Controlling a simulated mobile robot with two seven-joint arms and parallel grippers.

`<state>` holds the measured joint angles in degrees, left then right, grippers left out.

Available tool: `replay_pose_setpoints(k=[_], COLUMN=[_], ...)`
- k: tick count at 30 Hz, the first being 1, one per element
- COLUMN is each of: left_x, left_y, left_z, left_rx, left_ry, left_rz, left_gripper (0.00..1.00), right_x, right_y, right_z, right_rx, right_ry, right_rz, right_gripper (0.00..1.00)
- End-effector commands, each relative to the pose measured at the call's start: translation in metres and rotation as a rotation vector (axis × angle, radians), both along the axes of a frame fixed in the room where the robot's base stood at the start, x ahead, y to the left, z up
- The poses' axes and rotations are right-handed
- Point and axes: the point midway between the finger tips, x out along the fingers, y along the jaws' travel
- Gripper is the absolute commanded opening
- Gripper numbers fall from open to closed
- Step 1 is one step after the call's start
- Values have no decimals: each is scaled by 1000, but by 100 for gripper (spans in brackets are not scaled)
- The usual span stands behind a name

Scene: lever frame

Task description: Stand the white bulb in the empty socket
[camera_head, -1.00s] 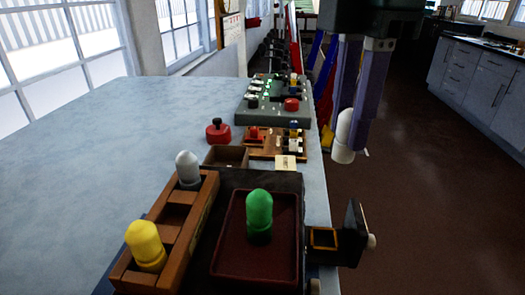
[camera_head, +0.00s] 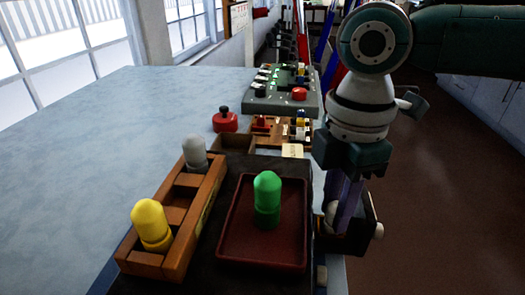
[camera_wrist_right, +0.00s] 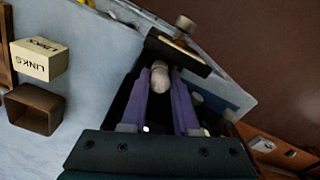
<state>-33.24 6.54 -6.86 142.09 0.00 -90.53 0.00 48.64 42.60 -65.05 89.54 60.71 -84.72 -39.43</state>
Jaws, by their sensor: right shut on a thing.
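My right gripper (camera_head: 340,212) has its purple fingers shut on the white bulb (camera_head: 332,214), low at the right side of the dark base. The right wrist view shows the bulb (camera_wrist_right: 160,78) between both fingers. The small square holder beside the dark upright plate (camera_head: 365,222) is largely hidden behind the gripper; I cannot tell whether the bulb is inside it. A wooden rack (camera_head: 172,265) holds a yellow bulb (camera_head: 150,222) in front and a grey bulb (camera_head: 194,153) behind, with a bare space between. A green bulb (camera_head: 267,198) stands in the dark red tray (camera_head: 232,252). My left gripper is out of view.
Behind the rack are a small open wooden box (camera_head: 237,144), a red knob piece (camera_head: 225,121) and a grey control panel (camera_head: 283,103). A box marked LINKS (camera_wrist_right: 40,60) shows in the right wrist view. The table (camera_head: 80,150) is clear on the left.

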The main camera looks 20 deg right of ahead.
Motion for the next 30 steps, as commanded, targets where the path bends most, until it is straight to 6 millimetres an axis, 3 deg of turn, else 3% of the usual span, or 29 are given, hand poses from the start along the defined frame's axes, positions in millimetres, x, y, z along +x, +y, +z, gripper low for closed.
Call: replay_pose_setpoints(k=[6, 7, 14, 23, 26, 30], left_x=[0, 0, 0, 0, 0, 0], left_y=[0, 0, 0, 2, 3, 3], left_z=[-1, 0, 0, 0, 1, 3], left_rx=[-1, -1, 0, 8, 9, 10], left_ry=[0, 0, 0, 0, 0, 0], left_rz=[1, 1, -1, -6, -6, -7], left_gripper=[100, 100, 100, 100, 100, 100], right_x=[0, 0, 0, 0, 1, 1], right_y=[0, 0, 0, 0, 0, 0], right_z=[-3, -3, -2, 1, 12, 40], right_rx=[0, 1, 0, 0, 1, 0], right_ry=[1, 0, 0, -1, -3, -5], right_rz=[0, 0, 0, 0, -1, 0], right_gripper=[0, 32, 58, 59, 59, 59])
